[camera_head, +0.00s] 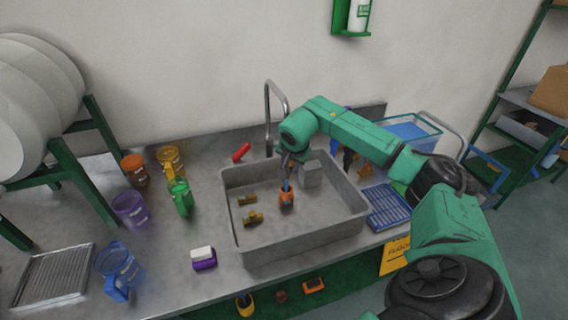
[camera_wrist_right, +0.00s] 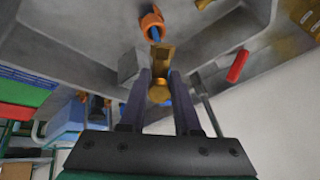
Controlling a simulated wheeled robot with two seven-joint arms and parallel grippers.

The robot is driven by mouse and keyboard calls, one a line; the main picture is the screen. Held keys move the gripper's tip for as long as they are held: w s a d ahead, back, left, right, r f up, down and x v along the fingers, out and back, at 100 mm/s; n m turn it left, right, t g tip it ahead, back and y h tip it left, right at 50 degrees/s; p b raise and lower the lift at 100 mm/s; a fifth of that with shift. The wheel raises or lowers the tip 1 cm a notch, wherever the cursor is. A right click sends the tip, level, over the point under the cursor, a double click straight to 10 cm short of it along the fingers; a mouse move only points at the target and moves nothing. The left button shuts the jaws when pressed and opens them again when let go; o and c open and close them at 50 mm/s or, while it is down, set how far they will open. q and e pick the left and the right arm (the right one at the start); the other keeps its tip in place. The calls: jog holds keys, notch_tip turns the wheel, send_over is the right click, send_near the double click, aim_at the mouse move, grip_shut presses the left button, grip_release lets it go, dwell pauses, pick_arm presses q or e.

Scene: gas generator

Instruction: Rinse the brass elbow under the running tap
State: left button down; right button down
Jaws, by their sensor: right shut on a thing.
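My right gripper (camera_head: 288,162) reaches over the sink basin, in line below the tap (camera_head: 275,105) in the head view. In the right wrist view its two dark fingers (camera_wrist_right: 160,85) are shut on the brass elbow (camera_wrist_right: 161,57), whose rounded end shows between them. In the head view the held elbow is not clear behind the gripper. I cannot make out a water stream from the spout. Two other brass pieces lie on the basin floor, one farther back (camera_head: 246,199) and one nearer (camera_head: 251,218). My left gripper is not in view.
An orange holder (camera_head: 287,200) with a blue part stands in the sink (camera_head: 310,228), near a grey block (camera_head: 312,174). A red piece (camera_head: 241,152) lies behind the sink. Coloured mugs (camera_head: 130,208) stand left; a blue rack (camera_head: 386,205) lies right. The basin's front left is clear.

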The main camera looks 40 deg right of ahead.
jog(key=s+a, duration=0.2)
jog(key=s, duration=0.1)
jog(key=s+a+b, duration=0.1)
jog(key=shift+s, duration=0.3)
jog(key=shift+r, duration=0.1)
dwell(1.0)
jog(key=s+a+r+p, duration=0.1)
jog(key=s+a+r, duration=0.1)
jog(key=s+r, duration=0.2)
jog(key=shift+s+a, duration=0.15)
jog(key=shift+a, duration=0.1)
jog(key=shift+f, duration=0.1)
dwell(0.4)
